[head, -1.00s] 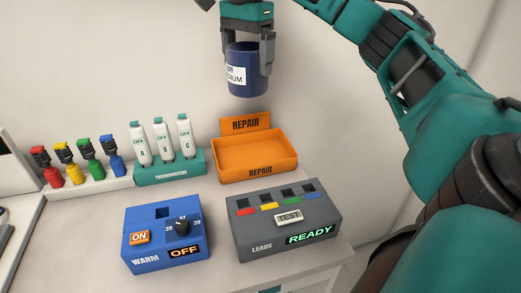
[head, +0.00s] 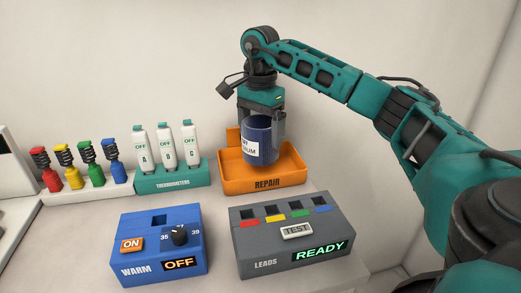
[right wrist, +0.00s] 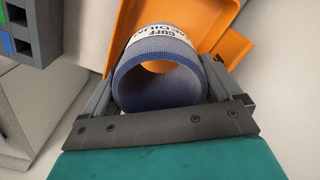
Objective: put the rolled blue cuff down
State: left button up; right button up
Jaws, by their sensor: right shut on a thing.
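The rolled blue cuff (head: 262,140) has a white label and is held upright by my right gripper (head: 262,122), which is shut on it from above. In the head view the cuff is in front of and over the orange REPAIR tray (head: 235,182), overlapping its inside. I cannot tell whether the cuff's bottom touches the tray floor. In the right wrist view the cuff (right wrist: 160,80) sits between the two fingers with its open end toward the camera, and the orange tray (right wrist: 225,45) lies beyond it. My left gripper is not in view.
A teal thermometer rack (head: 172,180) with white thermometers stands just left of the tray. Several coloured lead clips stand in a white holder (head: 92,190) farther left. A blue WARM box (head: 140,235) and a grey LEADS box (head: 245,240) reading READY are in front.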

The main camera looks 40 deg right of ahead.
jog(key=shift+f, duration=2.15)
jog(key=shift+f+b, duration=0.25)
jog(key=shift+b, duration=0.05)
jog(key=o, duration=0.8)
jog(key=shift+o, duration=0.2)
jog(key=shift+r, duration=0.15)
notch_tip(320, 180, up, 12)
jog(key=p, duration=0.1)
jog(key=shift+p, duration=0.4)
